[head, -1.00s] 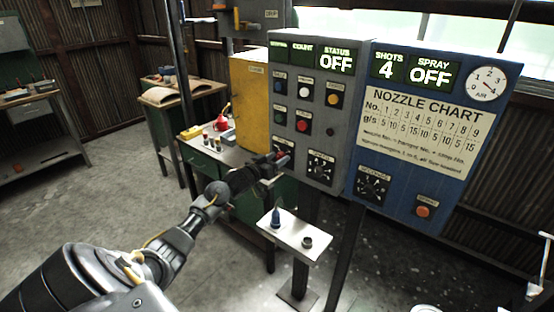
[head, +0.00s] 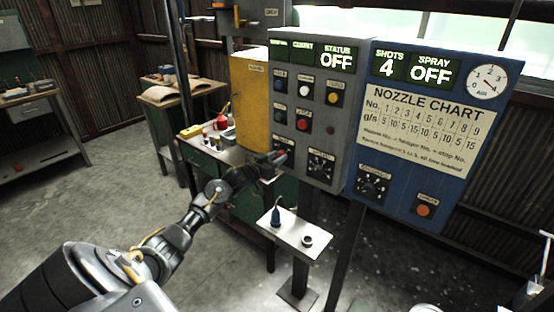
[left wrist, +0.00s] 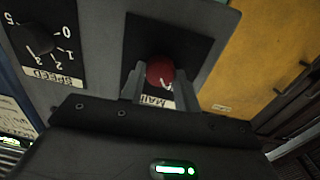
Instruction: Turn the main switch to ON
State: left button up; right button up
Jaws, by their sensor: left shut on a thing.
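The main switch is a red knob (left wrist: 160,73) on a black plate, with a partly covered "MAIN" label beside it in the left wrist view. My left gripper (left wrist: 160,88) has one finger on each side of the knob and is shut on it. In the head view my left gripper (head: 277,158) is at the lower left of the grey control panel (head: 342,122) and covers most of the switch. The status display (head: 337,61) reads OFF. The knob's exact pointing direction is hard to tell. My right gripper is out of view.
The speed dial (head: 320,164) is just right of my left gripper. A small shelf (head: 294,236) with a blue nozzle-like piece juts out below. A blue panel (head: 428,140) stands right of the grey one, and a yellow cabinet (head: 250,95) to its left.

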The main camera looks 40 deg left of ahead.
pick_arm(q)
jog(key=m+b, duration=0.1)
jog(key=m, duration=0.3)
jog(key=m+b, duration=0.1)
jog(key=m, duration=0.3)
jog(key=shift+d+f, duration=0.1)
jog(key=shift+m+y+b, duration=0.5)
jog(key=shift+m+b, duration=1.6)
jog(key=shift+m, duration=1.8)
jog(key=o, duration=1)
